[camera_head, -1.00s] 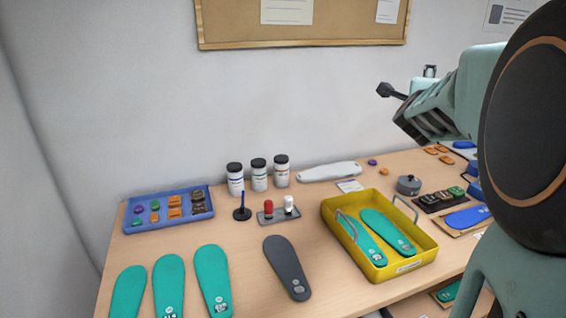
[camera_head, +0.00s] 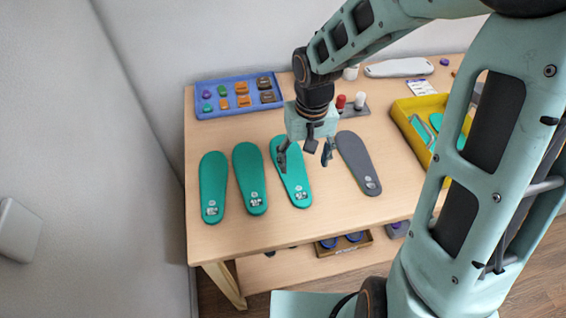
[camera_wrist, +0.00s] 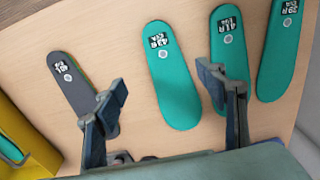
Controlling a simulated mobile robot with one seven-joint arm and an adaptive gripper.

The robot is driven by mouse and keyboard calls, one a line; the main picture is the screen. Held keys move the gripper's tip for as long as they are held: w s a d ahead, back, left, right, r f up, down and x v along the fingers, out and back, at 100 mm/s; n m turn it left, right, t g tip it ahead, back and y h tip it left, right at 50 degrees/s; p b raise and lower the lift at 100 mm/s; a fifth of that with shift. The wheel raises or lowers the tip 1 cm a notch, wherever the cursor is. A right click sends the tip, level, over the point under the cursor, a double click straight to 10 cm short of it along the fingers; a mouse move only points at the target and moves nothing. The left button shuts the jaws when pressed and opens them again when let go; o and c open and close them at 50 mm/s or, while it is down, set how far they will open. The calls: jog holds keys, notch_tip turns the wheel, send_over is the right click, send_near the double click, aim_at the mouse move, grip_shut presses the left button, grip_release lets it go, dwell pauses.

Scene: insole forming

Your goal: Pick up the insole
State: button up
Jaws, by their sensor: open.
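Three teal insoles lie in a row on the table: the left one (camera_head: 213,187), the middle one (camera_head: 250,178) and the right one (camera_head: 296,183). A dark grey insole (camera_head: 357,162) lies to their right. My gripper (camera_head: 305,158) is open and empty, pointing down above the right teal insole. In the wrist view, my gripper's fingers (camera_wrist: 160,84) are spread, with that teal insole (camera_wrist: 172,75) below and between them. The grey insole (camera_wrist: 84,90) is partly behind one finger. Another teal insole (camera_wrist: 227,40) is partly behind the other finger. The insoles carry small printed labels.
A yellow tray (camera_head: 405,125) holding teal insoles stands at the right, partly hidden by my arm. A blue tray (camera_head: 205,113) of small coloured pieces is at the back left. A red-and-white-topped stand (camera_head: 352,109) is behind the grey insole. A shelf is below the table.

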aim_at(301, 194)
jog(key=shift+n, duration=0.4)
jog(key=f, duration=0.3)
jog(key=s+f, duration=0.1)
jog(key=f, duration=0.7)
jog(key=shift+s+a, duration=0.15)
jog(key=shift+s, duration=0.1)
jog(key=c, duration=1)
jog(key=shift+r, duration=0.15)
